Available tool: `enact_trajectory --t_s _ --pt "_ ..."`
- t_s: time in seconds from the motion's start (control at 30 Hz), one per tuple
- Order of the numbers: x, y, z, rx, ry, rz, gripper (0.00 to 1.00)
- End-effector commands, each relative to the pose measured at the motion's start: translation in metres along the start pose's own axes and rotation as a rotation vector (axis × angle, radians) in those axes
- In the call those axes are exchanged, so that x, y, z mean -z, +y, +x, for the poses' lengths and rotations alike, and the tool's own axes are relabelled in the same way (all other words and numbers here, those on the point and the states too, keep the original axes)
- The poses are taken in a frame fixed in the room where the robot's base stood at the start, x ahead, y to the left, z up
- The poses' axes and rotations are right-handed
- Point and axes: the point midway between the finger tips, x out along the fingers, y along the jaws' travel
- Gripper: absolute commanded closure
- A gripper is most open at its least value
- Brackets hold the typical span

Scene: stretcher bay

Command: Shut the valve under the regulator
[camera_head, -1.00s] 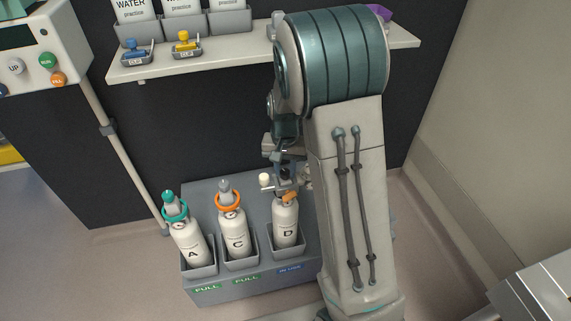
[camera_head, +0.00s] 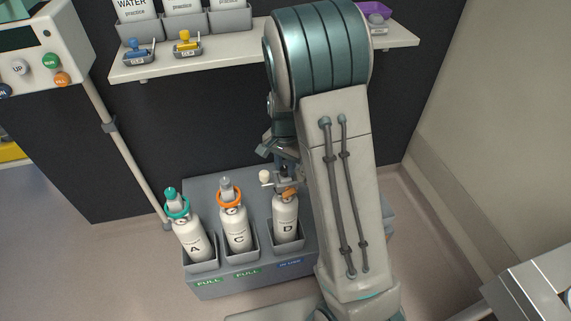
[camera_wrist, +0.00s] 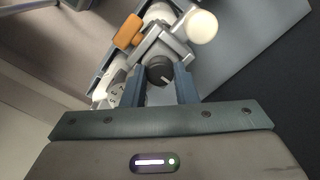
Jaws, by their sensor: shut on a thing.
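Cylinder D (camera_head: 285,222) stands upright in the right slot of the grey rack, above an IN USE label. A regulator sits on its top, with a white ball-shaped knob (camera_head: 265,176) at its left and an orange handle (camera_head: 289,192). In the wrist view the orange handle (camera_wrist: 128,32) and white knob (camera_wrist: 203,26) lie beyond my fingers. My gripper (camera_wrist: 158,82) is shut on a dark round knob (camera_wrist: 159,71) with a pale line on its face. In the head view my arm partly hides the regulator and gripper.
Cylinder A (camera_head: 192,242) with a green collar and cylinder C (camera_head: 236,232) with an orange collar stand left of D, above FULL labels. A shelf (camera_head: 225,55) with bins and clips crosses behind. A pale pole (camera_head: 137,160) stands left.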

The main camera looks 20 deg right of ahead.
Motion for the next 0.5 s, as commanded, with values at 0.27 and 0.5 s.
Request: enact_trajectory --t_s 0.27,0.5 --pt "0.0006 -0.0002 -0.0007 0.001 0.001 0.0 0.57" --pt "0.0004 0.0001 -0.0003 0.0 0.001 -0.001 0.52"
